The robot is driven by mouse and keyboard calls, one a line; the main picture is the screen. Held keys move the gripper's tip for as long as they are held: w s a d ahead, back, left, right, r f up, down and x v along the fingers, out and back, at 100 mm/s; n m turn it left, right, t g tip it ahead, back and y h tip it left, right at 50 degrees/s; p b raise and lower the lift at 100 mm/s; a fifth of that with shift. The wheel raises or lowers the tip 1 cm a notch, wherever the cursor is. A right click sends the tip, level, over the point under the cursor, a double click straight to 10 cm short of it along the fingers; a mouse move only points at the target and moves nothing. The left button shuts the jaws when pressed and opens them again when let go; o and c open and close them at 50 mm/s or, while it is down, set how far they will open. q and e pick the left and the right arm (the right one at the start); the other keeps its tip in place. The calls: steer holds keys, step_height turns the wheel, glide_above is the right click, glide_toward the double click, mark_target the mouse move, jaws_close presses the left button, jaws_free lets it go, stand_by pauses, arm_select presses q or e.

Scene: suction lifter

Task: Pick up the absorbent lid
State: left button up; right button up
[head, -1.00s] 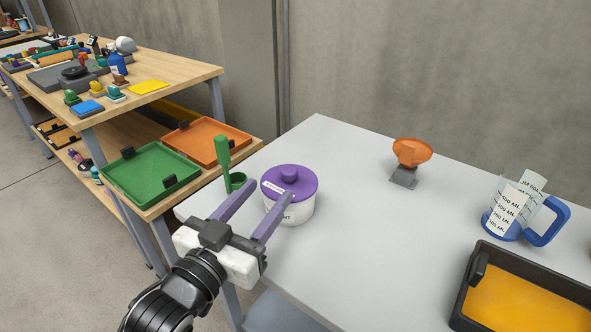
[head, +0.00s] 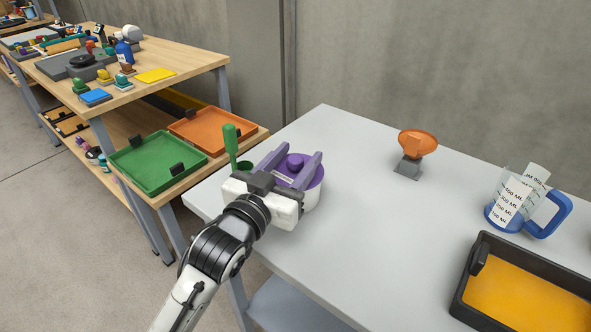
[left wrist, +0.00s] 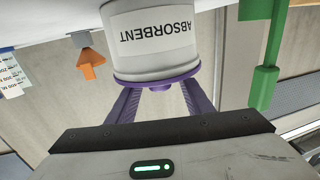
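The absorbent jar (left wrist: 165,42) is white with a label reading ABSORBENT, and it stands on the light grey table. Its purple lid (head: 312,184) with a round knob (head: 295,160) is on top. In the left wrist view the picture is upside down and the lid's rim (left wrist: 155,76) shows below the jar. My left gripper (head: 295,154) is open, with its two purple fingers on either side of the knob over the lid. I cannot tell whether the fingers touch the knob. My right gripper is not in view.
A green scoop (head: 231,143) stands left of the jar, close to my left gripper. An orange funnel-like piece (head: 418,143) on a grey stand, a blue-handled measuring jug (head: 515,205) and a black-rimmed tray (head: 468,278) are to the right. The table's middle is clear.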

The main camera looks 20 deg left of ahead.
arm_select(q)
steer(key=c, duration=1.1)
